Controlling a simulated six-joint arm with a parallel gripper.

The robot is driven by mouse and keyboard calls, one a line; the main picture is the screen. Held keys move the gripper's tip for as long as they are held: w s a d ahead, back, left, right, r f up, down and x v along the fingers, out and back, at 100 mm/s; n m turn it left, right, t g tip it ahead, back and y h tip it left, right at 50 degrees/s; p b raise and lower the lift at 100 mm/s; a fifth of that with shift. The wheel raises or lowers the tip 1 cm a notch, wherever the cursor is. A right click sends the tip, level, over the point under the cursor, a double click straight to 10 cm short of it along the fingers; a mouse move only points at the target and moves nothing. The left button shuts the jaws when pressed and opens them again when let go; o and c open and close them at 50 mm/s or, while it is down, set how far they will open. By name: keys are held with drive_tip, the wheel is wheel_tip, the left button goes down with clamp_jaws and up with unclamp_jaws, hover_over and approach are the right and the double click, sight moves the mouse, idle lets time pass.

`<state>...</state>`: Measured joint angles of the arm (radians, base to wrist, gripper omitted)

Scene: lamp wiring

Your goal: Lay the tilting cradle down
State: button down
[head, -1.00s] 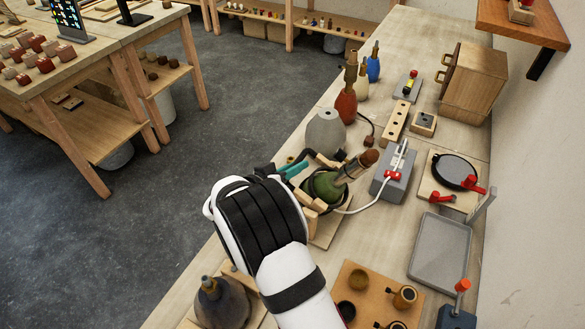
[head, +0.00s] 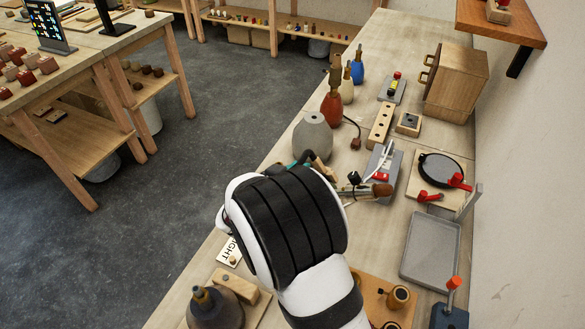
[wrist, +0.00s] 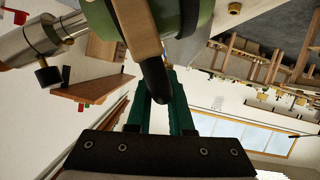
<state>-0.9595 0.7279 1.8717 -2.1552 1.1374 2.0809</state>
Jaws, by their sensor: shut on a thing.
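The tilting cradle shows as a wooden bar (wrist: 136,30) in the wrist view, beside a green lamp body (wrist: 198,14). In the head view only a small wooden part of the cradle (head: 320,164) shows past my arm. My gripper (wrist: 163,92) has green fingers, shut on a black handle (wrist: 154,78) at the cradle's bar. The lamp's metal neck (wrist: 30,42) is at the left of the wrist view. In the head view its brown-tipped neck (head: 382,190) points right and lies nearly level. My arm hides the cradle's base and most of the lamp.
A grey vase (head: 312,137) stands just behind the cradle. A grey box with a white cord (head: 385,168) is close to the neck's tip. A grey tray (head: 430,250) lies right, and a dark lamp (head: 214,308) stands at the front left.

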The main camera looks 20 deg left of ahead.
drive_tip(key=shift+d+r, duration=0.15)
drive_tip(key=shift+d, duration=0.5)
drive_tip(key=shift+d+r, duration=0.15)
drive_tip(key=shift+d, duration=1.8)
drive_tip(key=shift+d+f, duration=0.1)
drive_tip(key=shift+d, duration=0.15)
drive_tip(key=c, duration=0.8)
unclamp_jaws()
drive_tip(key=shift+s, duration=0.15)
drive_tip(key=v, duration=1.5)
drive_tip(key=shift+s, duration=0.25)
